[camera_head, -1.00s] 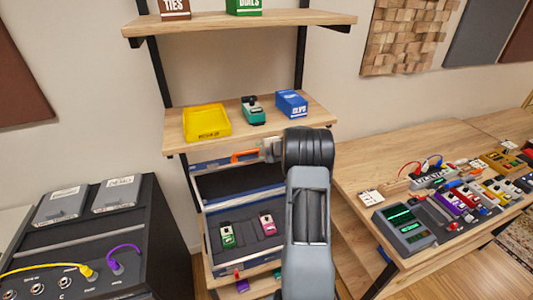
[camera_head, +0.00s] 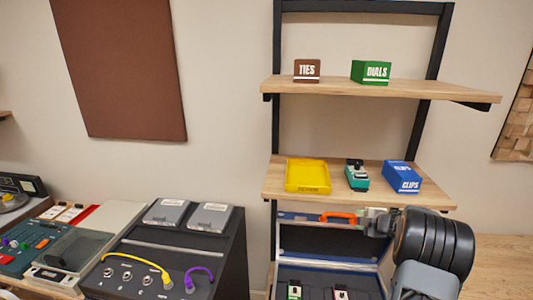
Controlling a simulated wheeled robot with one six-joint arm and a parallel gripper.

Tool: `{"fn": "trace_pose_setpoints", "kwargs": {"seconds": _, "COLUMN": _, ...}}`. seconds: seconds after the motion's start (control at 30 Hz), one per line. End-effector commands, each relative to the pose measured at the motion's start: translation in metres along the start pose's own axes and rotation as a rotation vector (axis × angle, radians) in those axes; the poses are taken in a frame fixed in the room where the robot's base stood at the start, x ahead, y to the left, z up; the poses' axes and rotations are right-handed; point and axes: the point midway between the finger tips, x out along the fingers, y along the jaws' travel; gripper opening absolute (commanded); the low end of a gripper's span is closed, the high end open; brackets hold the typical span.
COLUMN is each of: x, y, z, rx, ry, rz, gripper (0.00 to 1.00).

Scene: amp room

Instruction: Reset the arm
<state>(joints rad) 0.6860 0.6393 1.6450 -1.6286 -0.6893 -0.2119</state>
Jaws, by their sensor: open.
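My arm (camera_head: 432,245) shows at the lower right, in front of the shelf unit. My gripper (camera_head: 374,222) is small and partly hidden at the left end of the dark wrist, just below the middle shelf (camera_head: 275,190). It is open, and I see nothing held in it. An orange curved piece (camera_head: 338,217) shows just left of it; I cannot tell whether the two touch.
The middle shelf holds a yellow tray (camera_head: 307,175), a teal pedal (camera_head: 356,176) and a blue box (camera_head: 402,176). The upper shelf holds a brown box (camera_head: 307,69) and a green box (camera_head: 371,71). A dark cabinet (camera_head: 232,262) with cables stands left.

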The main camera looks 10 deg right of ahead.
Motion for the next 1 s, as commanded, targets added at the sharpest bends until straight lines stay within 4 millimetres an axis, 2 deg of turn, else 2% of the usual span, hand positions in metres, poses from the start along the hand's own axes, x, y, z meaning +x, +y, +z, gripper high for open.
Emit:
{"fn": "trace_pose_setpoints", "kwargs": {"seconds": 0.1, "x": -0.001, "y": -0.003, "z": 0.019, "rx": 0.074, "ry": -0.112, "rz": 0.007, "gripper": 0.46}}
{"fn": "trace_pose_setpoints", "kwargs": {"seconds": 0.2, "x": -0.007, "y": -0.023, "z": 0.045, "rx": 0.245, "ry": -0.286, "rz": 0.004, "gripper": 0.46}}
{"fn": "trace_pose_setpoints", "kwargs": {"seconds": 0.27, "x": -0.022, "y": -0.031, "z": 0.056, "rx": 0.372, "ry": -0.415, "rz": 0.013, "gripper": 0.46}}
{"fn": "trace_pose_setpoints", "kwargs": {"seconds": 0.37, "x": -0.055, "y": -0.037, "z": 0.048, "rx": 0.593, "ry": -0.617, "rz": 0.025, "gripper": 0.46}}
{"fn": "trace_pose_setpoints", "kwargs": {"seconds": 0.47, "x": -0.095, "y": -0.047, "z": 0.011, "rx": 0.828, "ry": -0.788, "rz": 0.018, "gripper": 0.46}}
{"fn": "trace_pose_setpoints", "kwargs": {"seconds": 0.57, "x": -0.132, "y": -0.063, "z": -0.045, "rx": 1.054, "ry": -0.894, "rz": -0.025, "gripper": 0.46}}
{"fn": "trace_pose_setpoints", "kwargs": {"seconds": 0.67, "x": -0.166, "y": -0.084, "z": -0.111, "rx": 1.243, "ry": -0.941, "rz": -0.103, "gripper": 0.46}}
{"fn": "trace_pose_setpoints", "kwargs": {"seconds": 0.7, "x": -0.179, "y": -0.092, "z": -0.137, "rx": 1.305, "ry": -0.942, "rz": -0.138, "gripper": 0.46}}
{"fn": "trace_pose_setpoints", "kwargs": {"seconds": 0.8, "x": -0.206, "y": -0.111, "z": -0.196, "rx": 1.420, "ry": -0.915, "rz": -0.228, "gripper": 0.46}}
{"fn": "trace_pose_setpoints", "kwargs": {"seconds": 0.9, "x": -0.228, "y": -0.124, "z": -0.241, "rx": 1.477, "ry": -0.852, "rz": -0.298, "gripper": 0.46}}
{"fn": "trace_pose_setpoints", "kwargs": {"seconds": 1.0, "x": -0.242, "y": -0.129, "z": -0.273, "rx": 1.489, "ry": -0.765, "rz": -0.325, "gripper": 0.46}}
